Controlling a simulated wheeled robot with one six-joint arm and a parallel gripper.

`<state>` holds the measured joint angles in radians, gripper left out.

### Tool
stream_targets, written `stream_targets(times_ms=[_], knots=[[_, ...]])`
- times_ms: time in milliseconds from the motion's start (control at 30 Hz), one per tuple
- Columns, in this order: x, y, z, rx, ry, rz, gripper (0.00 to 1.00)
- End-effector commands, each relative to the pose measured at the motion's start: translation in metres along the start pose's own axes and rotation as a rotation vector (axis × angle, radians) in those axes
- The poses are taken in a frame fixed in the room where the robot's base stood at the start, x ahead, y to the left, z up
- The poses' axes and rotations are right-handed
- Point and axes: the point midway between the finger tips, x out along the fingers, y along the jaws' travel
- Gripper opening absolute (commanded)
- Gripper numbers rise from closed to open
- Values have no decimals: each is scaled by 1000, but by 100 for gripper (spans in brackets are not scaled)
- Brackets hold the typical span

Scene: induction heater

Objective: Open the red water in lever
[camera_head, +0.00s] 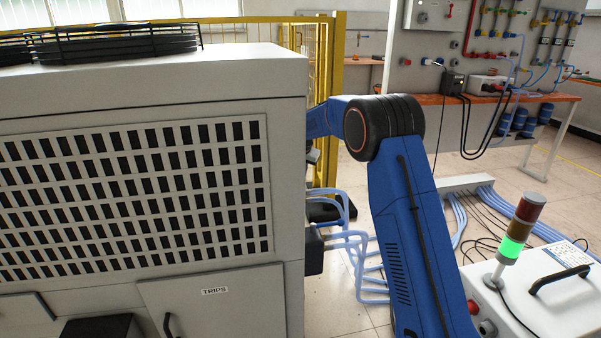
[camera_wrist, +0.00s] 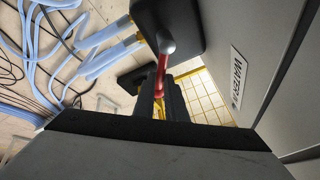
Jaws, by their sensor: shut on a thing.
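The red lever (camera_wrist: 161,72) shows in the wrist view, running from a pale round pivot (camera_wrist: 168,47) on a black block (camera_wrist: 185,22) on the machine's side. My gripper (camera_wrist: 160,100) is shut on the lever's lower part, with the dark fingers on both sides of it. A label beginning "WATER" (camera_wrist: 237,76) is on the grey panel to the right; the rest of its text is hard to read. In the head view the lever and my gripper are hidden behind the grey machine (camera_head: 220,85), where my blue arm reaches.
Pale blue hoses (camera_head: 350,240) run from the machine's side to the floor, and also fill the wrist view's upper left (camera_wrist: 95,45). A yellow fence (camera_head: 325,100) stands behind. A workbench (camera_head: 490,98) with a wall panel is at the back right.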

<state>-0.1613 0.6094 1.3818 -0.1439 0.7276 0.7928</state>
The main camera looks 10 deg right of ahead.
Motion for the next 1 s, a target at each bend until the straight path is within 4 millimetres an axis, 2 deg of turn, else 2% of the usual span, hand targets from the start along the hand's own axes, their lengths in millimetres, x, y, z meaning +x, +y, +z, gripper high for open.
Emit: stream_targets(times_ms=[433,967,1000], knots=[[-3,10,1,183,38,76,0],[-3,11,1,202,42,84,0],[-3,11,1,201,42,84,21]])
